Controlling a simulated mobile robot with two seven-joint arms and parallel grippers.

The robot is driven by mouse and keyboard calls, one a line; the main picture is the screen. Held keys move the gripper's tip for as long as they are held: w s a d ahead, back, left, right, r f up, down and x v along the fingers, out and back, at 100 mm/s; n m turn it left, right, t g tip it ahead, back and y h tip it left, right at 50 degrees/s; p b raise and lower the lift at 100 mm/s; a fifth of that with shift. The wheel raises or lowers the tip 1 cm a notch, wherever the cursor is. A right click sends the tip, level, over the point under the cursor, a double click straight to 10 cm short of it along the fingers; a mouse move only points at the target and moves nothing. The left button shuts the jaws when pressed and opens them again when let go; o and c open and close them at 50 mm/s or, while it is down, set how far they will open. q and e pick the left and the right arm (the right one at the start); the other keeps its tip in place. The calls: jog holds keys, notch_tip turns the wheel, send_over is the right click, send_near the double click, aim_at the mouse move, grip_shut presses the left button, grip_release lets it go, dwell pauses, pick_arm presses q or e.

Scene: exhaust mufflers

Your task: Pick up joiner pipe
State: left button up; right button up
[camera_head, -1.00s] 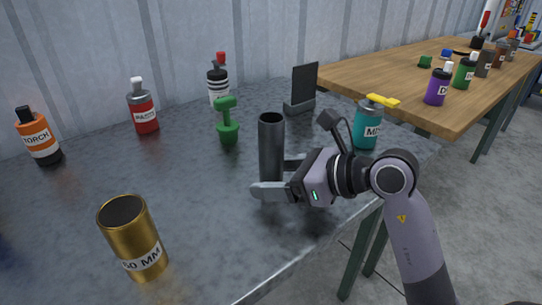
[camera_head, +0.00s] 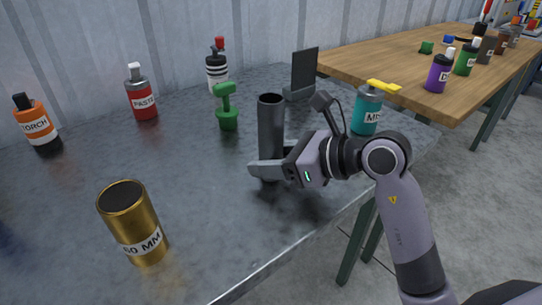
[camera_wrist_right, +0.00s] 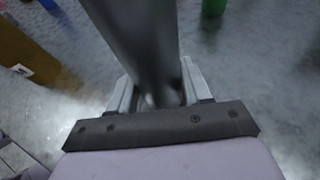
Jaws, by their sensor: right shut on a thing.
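The joiner pipe (camera_head: 271,125) is a dark grey, open-topped tube, standing upright near the middle of the metal table in the head view. My right gripper (camera_head: 268,168) is shut on it near its lower end, reaching in from the right. In the right wrist view the pipe (camera_wrist_right: 145,40) runs between the two fingers of the gripper (camera_wrist_right: 150,92). Whether the pipe's foot touches the table is hard to tell. My left gripper is not in view.
A brass 50 MM cylinder (camera_head: 134,222) stands at front left. A green stand-like object (camera_head: 227,108) and a dark upright plate (camera_head: 304,72) are behind the pipe. A teal bottle (camera_head: 366,112) stands close behind my right arm. Labelled bottles line the back; a wooden table (camera_head: 395,60) is behind right.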

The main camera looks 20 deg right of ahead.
notch_tip(320, 180, up, 19)
jog(key=p, duration=0.4)
send_over(271, 98)
jog(key=shift+f, duration=0.2)
jog(key=shift+r, duration=0.4)
